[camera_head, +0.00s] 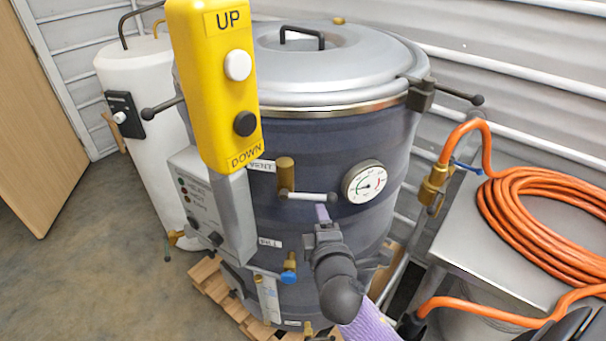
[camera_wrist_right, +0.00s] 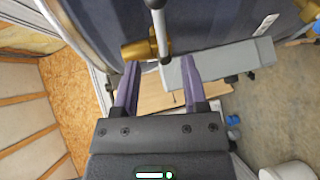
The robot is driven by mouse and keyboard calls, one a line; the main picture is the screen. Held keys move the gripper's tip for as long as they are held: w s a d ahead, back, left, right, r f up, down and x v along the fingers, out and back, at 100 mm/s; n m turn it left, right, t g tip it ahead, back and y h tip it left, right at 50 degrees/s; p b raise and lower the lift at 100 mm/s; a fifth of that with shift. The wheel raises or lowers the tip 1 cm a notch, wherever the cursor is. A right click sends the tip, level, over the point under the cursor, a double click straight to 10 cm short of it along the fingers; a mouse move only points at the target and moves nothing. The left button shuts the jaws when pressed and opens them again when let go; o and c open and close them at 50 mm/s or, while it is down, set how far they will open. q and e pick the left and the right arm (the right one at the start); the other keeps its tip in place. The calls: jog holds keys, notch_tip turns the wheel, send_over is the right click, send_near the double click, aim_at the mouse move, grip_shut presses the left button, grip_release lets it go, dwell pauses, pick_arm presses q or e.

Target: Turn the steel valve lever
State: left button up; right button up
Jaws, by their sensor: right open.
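The steel valve lever (camera_head: 308,196) sticks out to the right from a brass valve (camera_head: 286,172) beside the VENT label on the dark vessel. My right gripper (camera_head: 322,215) is just below the lever's free end, open and empty. In the right wrist view, the lever (camera_wrist_right: 159,32) comes down from the top edge to the brass valve (camera_wrist_right: 138,50). Its lower end appears between and just beyond the spread fingertips of my right gripper (camera_wrist_right: 160,66). I cannot tell any contact. My left gripper is not in view.
A yellow UP/DOWN pendant (camera_head: 212,85) stands in front of the vessel (camera_head: 330,145). A pressure gauge (camera_head: 364,182) sits right of the lever, and a blue-handled valve (camera_head: 289,270) below. An orange hose (camera_head: 500,215) lies on a steel table at right. Open floor is at left.

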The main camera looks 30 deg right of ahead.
aim_at(314, 199)
jog(key=b+x, duration=0.1)
jog(key=x, duration=0.8)
jog(key=shift+b, duration=0.3)
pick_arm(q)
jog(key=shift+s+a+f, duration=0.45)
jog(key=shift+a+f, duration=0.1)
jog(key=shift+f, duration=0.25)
pick_arm(e)
jog(key=shift+c, duration=0.2)
grip_shut()
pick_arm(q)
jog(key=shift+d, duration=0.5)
pick_arm(e)
jog(key=shift+f, duration=0.1)
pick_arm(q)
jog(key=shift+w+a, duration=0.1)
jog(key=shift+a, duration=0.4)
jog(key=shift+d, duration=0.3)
